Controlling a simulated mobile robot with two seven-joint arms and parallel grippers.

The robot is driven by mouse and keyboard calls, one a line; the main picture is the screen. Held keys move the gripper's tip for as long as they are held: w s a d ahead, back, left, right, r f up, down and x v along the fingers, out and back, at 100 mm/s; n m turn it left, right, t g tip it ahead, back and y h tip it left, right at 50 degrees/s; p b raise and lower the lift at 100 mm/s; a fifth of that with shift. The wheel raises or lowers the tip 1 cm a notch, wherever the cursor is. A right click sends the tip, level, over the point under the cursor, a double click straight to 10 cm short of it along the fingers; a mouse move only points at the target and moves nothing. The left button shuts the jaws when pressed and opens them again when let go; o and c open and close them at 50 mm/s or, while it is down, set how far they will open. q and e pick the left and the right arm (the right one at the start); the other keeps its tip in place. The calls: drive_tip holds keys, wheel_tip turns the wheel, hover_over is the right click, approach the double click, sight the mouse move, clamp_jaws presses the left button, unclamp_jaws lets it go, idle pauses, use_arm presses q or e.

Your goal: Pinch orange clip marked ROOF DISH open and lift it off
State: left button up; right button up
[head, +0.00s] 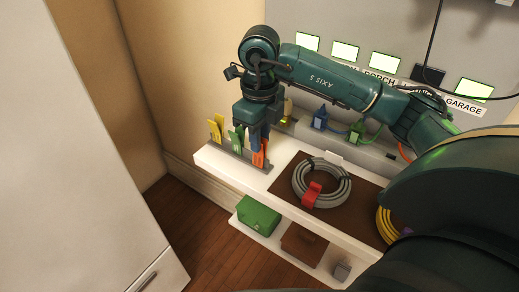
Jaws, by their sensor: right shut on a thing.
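My right gripper (256,142) points down over the left end of the white shelf and is shut on the orange clip (260,157). The orange clip is upright at the right end of a grey rack (226,156), beside a green clip (236,140) and a yellow clip (216,129). I cannot tell whether the orange clip touches the rack. The fingers hide its upper part. No ROOF DISH marking is readable here. My left gripper is not in view.
A grey cable coil (297,181) with a red tie lies on a brown mat right of the rack. Blue (320,119) and green (356,131) clips stand behind, below lit panels labelled PORCH and GARAGE. A green box (258,216) sits on the lower shelf. A white cabinet (75,170) stands at left.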

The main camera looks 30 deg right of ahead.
sight(259, 156)
drive_tip(key=shift+r+p, duration=0.4)
drive_tip(key=shift+r, duration=0.3)
wheel_tip(259, 156, up, 4)
drive_tip(key=p, duration=0.2)
drive_tip(key=shift+f+p, duration=0.15)
drive_tip(key=shift+p, duration=0.15)
idle(0.3)
